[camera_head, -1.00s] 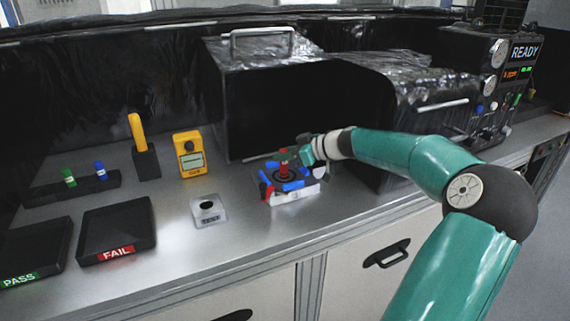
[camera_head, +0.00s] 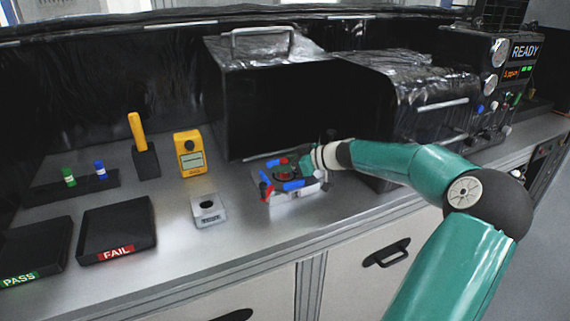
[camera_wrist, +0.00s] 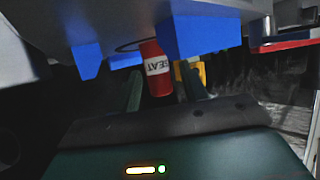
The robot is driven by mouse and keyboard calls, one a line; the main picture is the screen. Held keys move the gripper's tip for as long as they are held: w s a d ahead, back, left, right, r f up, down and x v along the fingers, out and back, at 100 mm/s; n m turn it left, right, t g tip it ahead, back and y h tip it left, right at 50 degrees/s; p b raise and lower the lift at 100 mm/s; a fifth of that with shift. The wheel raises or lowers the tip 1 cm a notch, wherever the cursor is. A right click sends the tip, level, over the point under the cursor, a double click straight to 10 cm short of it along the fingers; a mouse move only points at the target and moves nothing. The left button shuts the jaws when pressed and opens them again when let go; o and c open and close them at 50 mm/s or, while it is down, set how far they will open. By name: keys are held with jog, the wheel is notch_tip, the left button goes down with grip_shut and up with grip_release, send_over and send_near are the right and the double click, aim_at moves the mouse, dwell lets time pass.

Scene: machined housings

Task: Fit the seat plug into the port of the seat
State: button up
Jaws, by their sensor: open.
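The red seat plug (camera_head: 283,161) stands on the dark round middle of the clamped housing (camera_head: 297,193), between blue clamp blocks. In the wrist view the plug (camera_wrist: 155,68) carries a white SEAT label and projects from the housing's face. My gripper (camera_head: 291,166) is at the plug. In the wrist view its open fingers (camera_wrist: 161,88) lie on either side of the plug, with a gap visible on the right. The port's mouth is hidden, so how deep the plug sits cannot be told.
A small grey block with a hole (camera_head: 208,210) stands left of the housing. A yellow meter (camera_head: 189,154), a rack with green and blue plugs (camera_head: 75,190), a FAIL tray (camera_head: 118,230) and a PASS tray (camera_head: 35,250) are further left. A black-covered box (camera_head: 290,100) stands behind.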

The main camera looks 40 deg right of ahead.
jog(key=shift+r, duration=0.2)
jog(key=v, duration=1.2)
jog(key=shift+s+f, duration=0.1)
jog(key=shift+s, duration=0.05)
